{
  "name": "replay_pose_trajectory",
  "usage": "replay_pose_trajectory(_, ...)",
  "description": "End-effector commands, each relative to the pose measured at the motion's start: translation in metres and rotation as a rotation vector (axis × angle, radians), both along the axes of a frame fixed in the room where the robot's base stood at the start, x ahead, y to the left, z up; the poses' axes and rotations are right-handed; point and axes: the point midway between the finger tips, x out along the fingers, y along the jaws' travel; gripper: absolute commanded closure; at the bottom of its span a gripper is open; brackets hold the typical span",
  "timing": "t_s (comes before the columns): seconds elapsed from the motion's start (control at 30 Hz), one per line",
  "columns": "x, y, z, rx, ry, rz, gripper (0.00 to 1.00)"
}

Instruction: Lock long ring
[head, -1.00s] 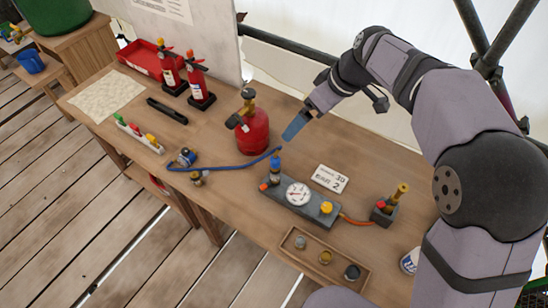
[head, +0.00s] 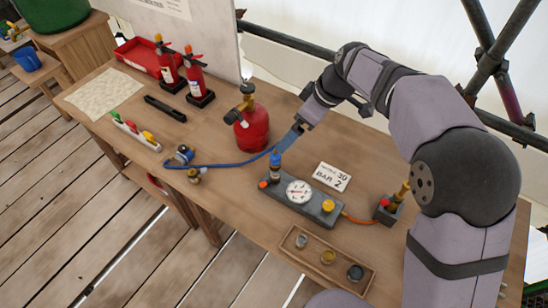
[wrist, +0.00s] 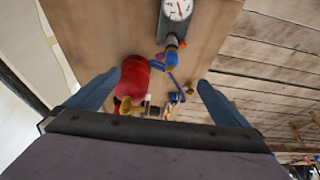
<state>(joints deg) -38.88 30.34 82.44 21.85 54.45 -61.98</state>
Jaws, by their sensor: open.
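My gripper (head: 284,147) is open with blue fingers. It is above the table, close to the hose end and the blue fitting in the head view. A dark grey block with a round white gauge (head: 298,191) carries an upright blue fitting (head: 275,163) with an orange part at its base. The fitting also shows between the spread fingers in the wrist view (wrist: 172,46). A blue hose (head: 225,165) runs left from near the fitting to brass-and-blue valve parts (head: 183,155). I cannot make out which part is the long ring.
A red gas cylinder (head: 251,132) stands left of my gripper. Two small fire extinguishers (head: 197,80) stand behind it. A card (head: 332,177), a tray of small cups (head: 328,258) and a brass fitting on a block (head: 388,208) are to the right.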

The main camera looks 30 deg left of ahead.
Motion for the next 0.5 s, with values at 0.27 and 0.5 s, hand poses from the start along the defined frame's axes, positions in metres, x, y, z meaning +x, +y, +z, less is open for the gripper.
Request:
replay_pose_trajectory(0.27, 0.0, 0.01, -0.024, 0.0, 0.0, -0.001, 0.0)
replay_pose_trajectory(0.5, 0.0, 0.011, -0.024, 0.0, -0.001, -0.001, 0.0)
